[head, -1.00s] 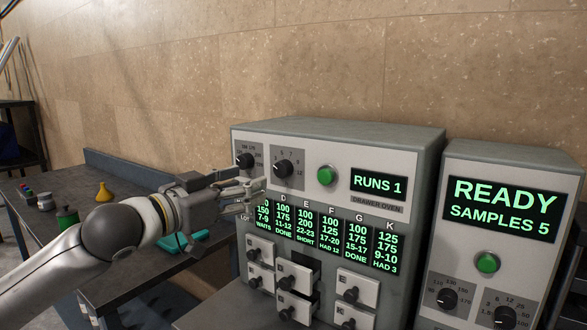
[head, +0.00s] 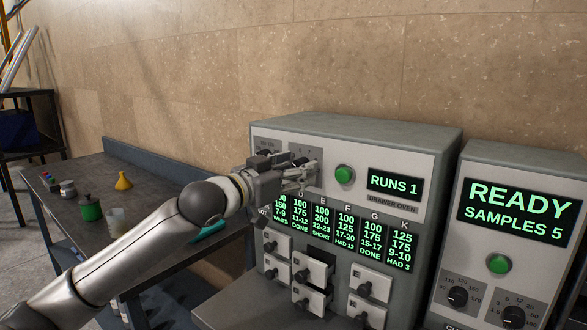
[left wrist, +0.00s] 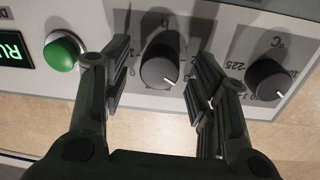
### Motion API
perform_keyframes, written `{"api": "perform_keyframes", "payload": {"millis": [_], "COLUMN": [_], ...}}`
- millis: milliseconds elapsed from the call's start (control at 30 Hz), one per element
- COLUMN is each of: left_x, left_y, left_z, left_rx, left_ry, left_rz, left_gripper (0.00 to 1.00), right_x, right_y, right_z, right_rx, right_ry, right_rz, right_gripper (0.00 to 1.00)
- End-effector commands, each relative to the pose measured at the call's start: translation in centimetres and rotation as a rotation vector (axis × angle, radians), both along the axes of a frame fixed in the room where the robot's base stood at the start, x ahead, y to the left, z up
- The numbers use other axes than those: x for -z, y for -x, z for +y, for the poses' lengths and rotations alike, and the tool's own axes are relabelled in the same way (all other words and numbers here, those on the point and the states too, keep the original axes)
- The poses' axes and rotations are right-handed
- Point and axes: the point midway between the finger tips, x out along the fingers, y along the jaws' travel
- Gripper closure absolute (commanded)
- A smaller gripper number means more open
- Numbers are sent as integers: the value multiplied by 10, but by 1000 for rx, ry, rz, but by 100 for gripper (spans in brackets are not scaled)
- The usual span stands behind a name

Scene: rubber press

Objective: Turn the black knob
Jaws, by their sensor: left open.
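In the left wrist view a black knob (left wrist: 160,68) with a white mark sits between the two open fingers of my left gripper (left wrist: 155,85), with space on both sides of it. A second black knob (left wrist: 267,80), by a °C scale, is just outside the finger on the right. In the head view my left gripper (head: 306,176) is at the oven panel, left of the green button (head: 344,174), and covers most of the knob there. More black knobs (head: 457,297) (head: 513,316) are on the right-hand machine. My right gripper is not in view.
The drawer oven (head: 420,150) has a lettered display and several small drawers below, one slot open. The right-hand machine (head: 480,165) reads READY. A dark table (head: 150,165) at left holds a yellow flask (head: 123,181) and a green container (head: 90,208).

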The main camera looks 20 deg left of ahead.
Motion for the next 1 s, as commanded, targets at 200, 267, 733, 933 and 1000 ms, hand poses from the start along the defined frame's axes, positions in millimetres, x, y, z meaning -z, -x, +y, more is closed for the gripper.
{"api": "perform_keyframes", "payload": {"millis": [200, 267, 733, 933, 1000], "left_x": [0, 0, -1, -3, -4], "left_y": [0, 0, 0, 0, 0], "left_z": [0, 0, 0, 1, 1], "left_rx": [0, 0, 0, -1, -1], "left_ry": [0, 0, -24, -113, -160], "left_rz": [0, 0, -7, -36, -53], "left_gripper": [59, 67, 93, 93, 93], "right_x": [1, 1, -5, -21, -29], "right_y": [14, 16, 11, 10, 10], "right_z": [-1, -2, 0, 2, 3], "right_rx": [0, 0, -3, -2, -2], "right_ry": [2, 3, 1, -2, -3], "right_rz": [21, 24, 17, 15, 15], "right_gripper": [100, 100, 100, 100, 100]}}
